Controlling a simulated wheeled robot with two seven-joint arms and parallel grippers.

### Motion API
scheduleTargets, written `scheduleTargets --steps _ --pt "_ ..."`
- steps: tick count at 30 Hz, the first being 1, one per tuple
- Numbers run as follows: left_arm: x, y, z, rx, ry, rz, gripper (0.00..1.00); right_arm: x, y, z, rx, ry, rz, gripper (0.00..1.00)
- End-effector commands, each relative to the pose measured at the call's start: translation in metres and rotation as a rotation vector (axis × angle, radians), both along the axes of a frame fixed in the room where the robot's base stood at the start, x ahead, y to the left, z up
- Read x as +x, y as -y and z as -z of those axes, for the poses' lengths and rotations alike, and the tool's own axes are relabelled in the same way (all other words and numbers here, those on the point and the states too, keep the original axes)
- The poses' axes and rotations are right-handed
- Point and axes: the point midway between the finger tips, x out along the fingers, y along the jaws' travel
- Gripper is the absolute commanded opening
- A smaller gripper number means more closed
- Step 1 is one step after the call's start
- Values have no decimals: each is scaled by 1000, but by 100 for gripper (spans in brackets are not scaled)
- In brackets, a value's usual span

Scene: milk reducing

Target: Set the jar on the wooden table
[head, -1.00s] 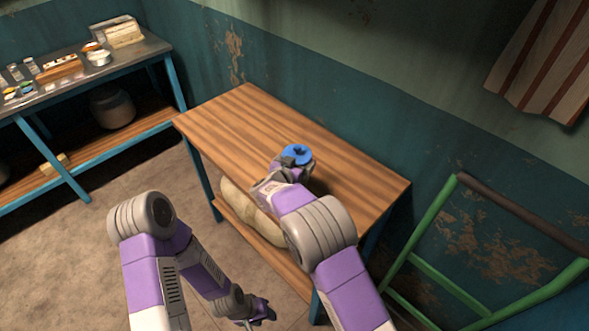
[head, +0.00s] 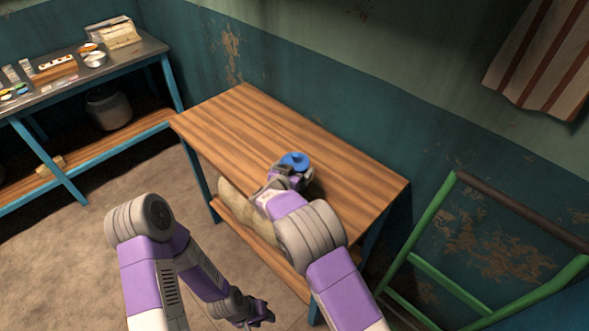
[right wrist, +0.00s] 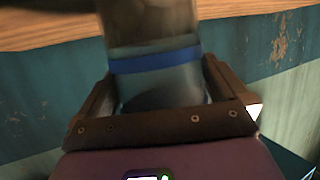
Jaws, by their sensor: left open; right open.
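The jar shows in the head view by its blue lid (head: 294,160), over the middle of the wooden table (head: 243,112). Its lower part is hidden by my right gripper (head: 290,177), so I cannot see its base meet the tabletop. In the right wrist view the clear jar (right wrist: 155,85) with a blue band is between the two fingers of my right gripper (right wrist: 160,90), which is open around it. My left gripper (head: 262,316) is open and empty, low in front of the table, away from the jar.
A pale sack (head: 232,203) lies on the table's lower shelf. A workbench (head: 150,50) with small items stands at left. A green-framed cart (head: 425,225) is at right. The tabletop is clear left and right of the jar.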

Motion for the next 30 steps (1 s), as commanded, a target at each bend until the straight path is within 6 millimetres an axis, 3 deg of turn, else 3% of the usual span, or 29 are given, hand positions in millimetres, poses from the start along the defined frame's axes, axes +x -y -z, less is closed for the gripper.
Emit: scheduleTargets --steps 5,18,30 --pt "0 0 -4 0 0 0 43 -15 -7 -10 0 -1 -2 100" --pt "0 0 -15 0 0 0 43 -91 -38 -39 0 0 -2 100" --pt "0 0 -16 0 0 0 43 -105 -44 -43 1 0 0 100"
